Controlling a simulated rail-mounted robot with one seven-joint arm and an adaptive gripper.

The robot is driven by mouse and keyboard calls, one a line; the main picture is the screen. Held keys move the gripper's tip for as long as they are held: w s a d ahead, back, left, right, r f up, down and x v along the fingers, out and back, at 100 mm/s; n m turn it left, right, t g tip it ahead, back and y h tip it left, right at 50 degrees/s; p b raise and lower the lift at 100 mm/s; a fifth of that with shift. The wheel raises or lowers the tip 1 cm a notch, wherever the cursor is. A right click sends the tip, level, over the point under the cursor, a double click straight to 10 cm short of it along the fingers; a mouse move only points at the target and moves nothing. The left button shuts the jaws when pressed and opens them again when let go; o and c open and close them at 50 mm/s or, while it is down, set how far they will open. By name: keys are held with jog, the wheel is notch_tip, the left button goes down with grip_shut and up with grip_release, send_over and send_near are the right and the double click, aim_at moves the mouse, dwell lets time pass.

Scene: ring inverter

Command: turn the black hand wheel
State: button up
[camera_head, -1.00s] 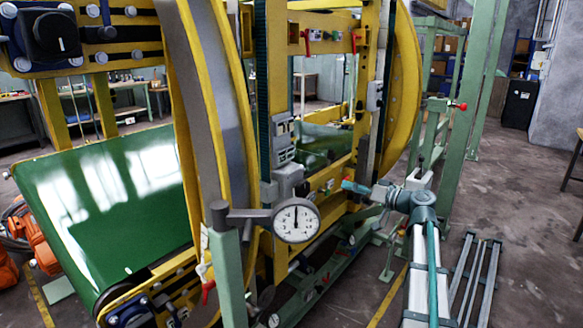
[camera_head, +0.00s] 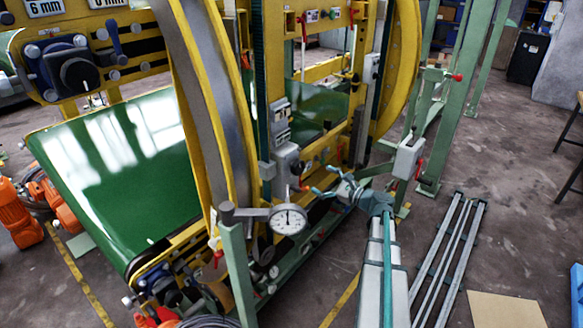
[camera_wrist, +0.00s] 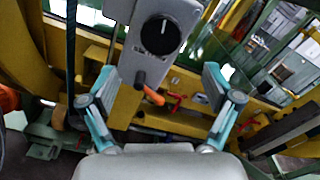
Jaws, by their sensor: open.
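A black round knob with a white mark (camera_wrist: 160,36) sits on a grey box (camera_wrist: 145,62) at the top of the wrist view, ahead of my gripper. Another black round knob or wheel (camera_head: 78,74) shows on the yellow frame at the upper left of the head view, far from my gripper. I cannot tell which is the black hand wheel. My gripper (camera_wrist: 158,85) is open and empty, its teal fingers spread wide below and to both sides of the nearer knob, apart from it. In the head view my gripper (camera_head: 320,181) is right of the grey box (camera_head: 287,158).
A white dial gauge (camera_head: 288,219) on a green post (camera_head: 238,275) stands left of my arm. Large yellow rings (camera_head: 215,110) and a green belt (camera_head: 115,180) fill the left. Grey rails (camera_head: 440,260) lie on the floor at the right, with open floor beyond.

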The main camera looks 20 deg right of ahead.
aim_at(301, 169)
jog(key=shift+m, duration=0.6)
jog(key=p+x, duration=0.3)
jog(key=x, duration=0.7)
jog(key=shift+w+r, duration=0.1)
jog(key=shift+w, duration=0.35)
jog(key=c, duration=1.1)
jog(key=n+b, duration=0.1)
jog(key=b, duration=0.2)
jog(key=shift+f+n, duration=0.3)
jog(key=shift+f, duration=0.05)
jog(key=shift+c, duration=0.2)
jog(key=n+b, duration=0.3)
jog(key=b, duration=0.3)
jog(key=shift+r+n+b, duration=0.3)
jog(key=shift+n+b, duration=0.3)
jog(key=shift+b, duration=0.1)
